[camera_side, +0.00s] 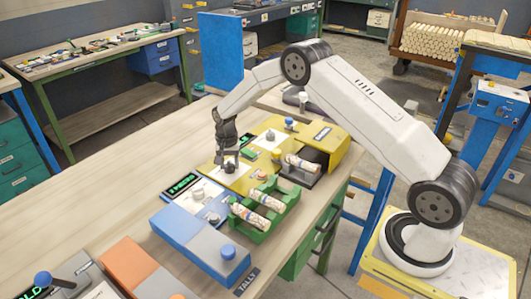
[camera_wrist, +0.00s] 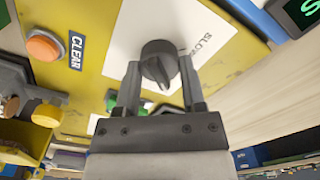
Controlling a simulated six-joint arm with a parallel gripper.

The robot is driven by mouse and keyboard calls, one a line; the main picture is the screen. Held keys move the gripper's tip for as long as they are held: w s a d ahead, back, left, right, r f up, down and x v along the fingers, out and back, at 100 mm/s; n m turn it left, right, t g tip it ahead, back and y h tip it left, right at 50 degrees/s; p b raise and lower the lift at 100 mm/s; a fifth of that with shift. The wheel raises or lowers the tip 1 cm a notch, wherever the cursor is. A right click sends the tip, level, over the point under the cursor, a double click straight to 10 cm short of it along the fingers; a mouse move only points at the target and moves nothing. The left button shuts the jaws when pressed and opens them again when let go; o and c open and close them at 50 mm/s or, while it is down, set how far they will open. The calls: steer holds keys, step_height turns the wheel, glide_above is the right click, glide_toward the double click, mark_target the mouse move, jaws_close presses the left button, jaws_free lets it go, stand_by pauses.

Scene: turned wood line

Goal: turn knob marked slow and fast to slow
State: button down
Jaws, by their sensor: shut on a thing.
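The dark round knob (camera_wrist: 159,62) sits on a white label plate (camera_wrist: 203,32) on the yellow machine (camera_wrist: 75,90). Part of the word "SLOW" shows on the plate in the wrist view; no "fast" mark is visible there. My gripper (camera_wrist: 160,75) is shut on the knob, with one finger on each side of it. In the side view my gripper (camera_side: 228,160) reaches down to the knob at the yellow machine's (camera_side: 240,181) left end.
An orange button (camera_wrist: 44,45) beside a "CLEAR" label is close to the knob. A green tray (camera_side: 262,232) with turned pieces and a blue-grey machine (camera_side: 200,245) stand in front of the yellow one. The bench top (camera_side: 130,165) is bare at left.

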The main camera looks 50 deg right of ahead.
steer(key=n, duration=0.8)
steer(key=shift+a+n, duration=0.1)
steer(key=shift+n, duration=0.3)
steer(key=n, duration=0.4)
steer(key=shift+n, duration=0.3)
steer(key=shift+a+n, duration=0.1)
steer(key=shift+n, duration=1.8)
steer(key=shift+c, duration=0.9)
jaws_free()
steer(key=shift+r, duration=0.15)
